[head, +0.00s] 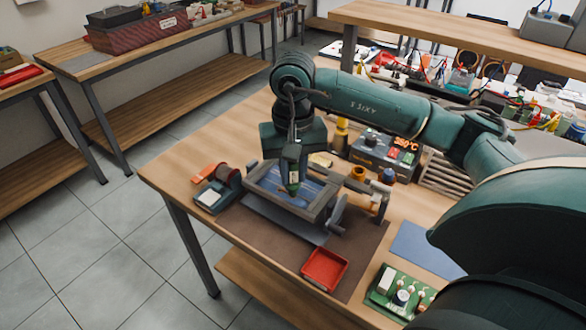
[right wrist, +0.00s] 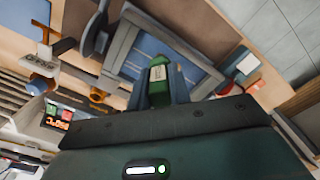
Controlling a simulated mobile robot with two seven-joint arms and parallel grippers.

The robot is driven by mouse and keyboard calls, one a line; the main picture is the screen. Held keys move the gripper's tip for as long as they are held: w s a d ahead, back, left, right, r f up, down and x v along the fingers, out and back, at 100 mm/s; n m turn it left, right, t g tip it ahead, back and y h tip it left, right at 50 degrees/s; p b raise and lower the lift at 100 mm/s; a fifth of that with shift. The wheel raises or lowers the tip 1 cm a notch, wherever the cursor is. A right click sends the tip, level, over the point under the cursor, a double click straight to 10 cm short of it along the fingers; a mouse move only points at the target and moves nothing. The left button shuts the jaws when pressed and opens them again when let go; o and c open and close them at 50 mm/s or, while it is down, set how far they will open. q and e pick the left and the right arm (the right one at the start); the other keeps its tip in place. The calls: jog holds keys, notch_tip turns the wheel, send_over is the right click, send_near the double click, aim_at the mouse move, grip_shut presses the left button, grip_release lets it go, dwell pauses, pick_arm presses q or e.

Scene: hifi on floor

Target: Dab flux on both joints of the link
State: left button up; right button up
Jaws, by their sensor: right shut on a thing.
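My right gripper (head: 292,172) is shut on a green flux pen (head: 294,187), which points down over the blue panel (head: 268,184). The pen also shows in the right wrist view (right wrist: 160,78), upright between the two fingers. The blue panel lies inside a grey-brown frame (head: 318,212) on the brown mat. The gripper and pen cover part of the panel. The link and its joints are too small or hidden to make out. I cannot tell whether the pen tip touches anything. My left gripper is not in view.
A soldering station (head: 386,152) with a lit display stands behind the frame. A spool (head: 229,177) sits to its left. A red tray (head: 325,268) and a green board with parts (head: 397,292) lie in front. The brown mat (head: 268,236) has bare room.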

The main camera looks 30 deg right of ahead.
jog(key=shift+r+p, duration=1.25)
jog(key=shift+r, duration=1)
